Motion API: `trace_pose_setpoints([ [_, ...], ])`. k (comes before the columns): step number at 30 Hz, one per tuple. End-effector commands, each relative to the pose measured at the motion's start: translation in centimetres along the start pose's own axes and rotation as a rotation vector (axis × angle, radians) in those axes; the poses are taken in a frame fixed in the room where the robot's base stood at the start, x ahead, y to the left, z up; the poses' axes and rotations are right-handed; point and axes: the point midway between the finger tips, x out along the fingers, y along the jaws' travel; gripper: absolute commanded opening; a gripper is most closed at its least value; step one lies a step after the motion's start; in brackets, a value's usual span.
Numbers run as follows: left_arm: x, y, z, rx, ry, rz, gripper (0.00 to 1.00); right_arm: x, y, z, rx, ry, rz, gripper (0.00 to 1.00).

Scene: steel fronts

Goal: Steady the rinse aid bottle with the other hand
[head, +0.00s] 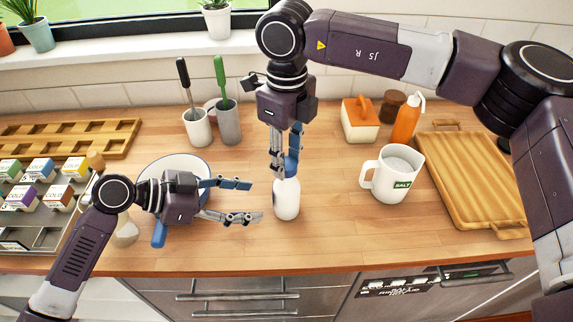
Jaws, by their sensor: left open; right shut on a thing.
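The rinse aid bottle (287,200) is a white bottle standing upright on the wooden counter, near the middle of the head view. My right gripper (284,172) comes down from above and is shut on the top of the bottle; its fingers hide the bottle's top. My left gripper (254,201) is open and lies to the left of the bottle. Its fingers point right toward the bottle, with a small gap between the fingertips and the bottle. Nothing is between the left fingers.
A white mug marked SALT (396,174) stands right of the bottle, beside a wooden tray (455,190). An orange bottle (407,120) and an orange-and-cream box (360,121) stand behind. Two utensil cups (198,130) stand at the back.

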Motion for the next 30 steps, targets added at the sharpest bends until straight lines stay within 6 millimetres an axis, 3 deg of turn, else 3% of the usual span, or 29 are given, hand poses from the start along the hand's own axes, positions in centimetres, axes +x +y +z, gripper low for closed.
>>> trace_pose_setpoints([
  [5,1.3,-0.1,-0.1,-0.002,0.002,-0.002,0.57,0.0,0.0,0.0,0.000,0.000,0.000,0.15],
  [19,8.0,-0.1,-0.1,0.000,0.001,-0.001,0.57,0.0,0.0,0.0,0.000,0.000,0.000,0.15],
  [30,9.8,-0.1,0.0,0.000,0.000,-0.002,0.57,0.0,0.0,0.0,0.000,0.000,0.000,0.15],
])
